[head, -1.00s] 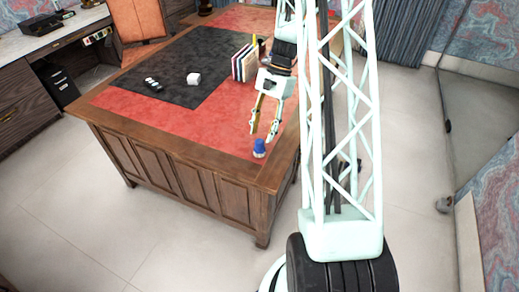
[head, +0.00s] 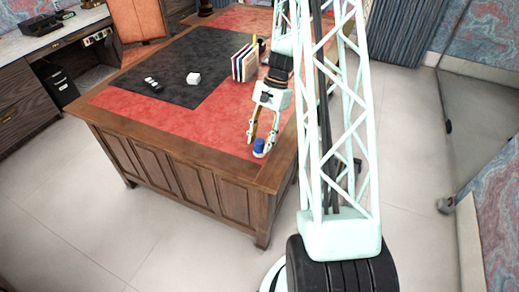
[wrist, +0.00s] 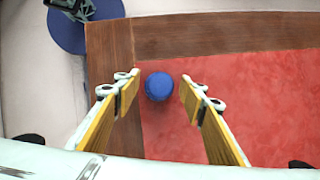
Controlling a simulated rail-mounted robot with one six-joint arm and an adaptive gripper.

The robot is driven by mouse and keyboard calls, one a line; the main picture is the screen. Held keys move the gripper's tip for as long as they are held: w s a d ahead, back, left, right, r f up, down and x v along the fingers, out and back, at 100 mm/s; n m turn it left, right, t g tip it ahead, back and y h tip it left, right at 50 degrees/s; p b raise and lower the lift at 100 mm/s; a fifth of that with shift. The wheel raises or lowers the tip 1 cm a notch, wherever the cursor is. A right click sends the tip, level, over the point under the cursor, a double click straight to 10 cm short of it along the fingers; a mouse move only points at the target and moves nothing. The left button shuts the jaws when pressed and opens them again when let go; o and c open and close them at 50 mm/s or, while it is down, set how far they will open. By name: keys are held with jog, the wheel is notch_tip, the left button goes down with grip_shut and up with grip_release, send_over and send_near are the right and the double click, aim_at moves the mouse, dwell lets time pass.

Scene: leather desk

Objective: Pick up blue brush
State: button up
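The blue brush (head: 259,146) is a small blue piece with a pale base, standing near the front right corner of the desk's red leather. In the wrist view the blue brush (wrist: 158,86) shows from above as a round blue top. My gripper (head: 263,143) is pointed down at it with its fingers apart. In the wrist view my gripper (wrist: 159,84) has one finger on each side of the brush, with a gap on both sides. No finger is seen touching it.
The desk (head: 180,178) has a wooden rim (wrist: 200,38) close to the brush. Upright books (head: 244,62) stand farther back. The red leather around the brush is clear.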

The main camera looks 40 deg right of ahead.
jog(key=shift+f, duration=0.15)
jog(key=shift+c, duration=0.5)
jog(key=c, duration=0.9)
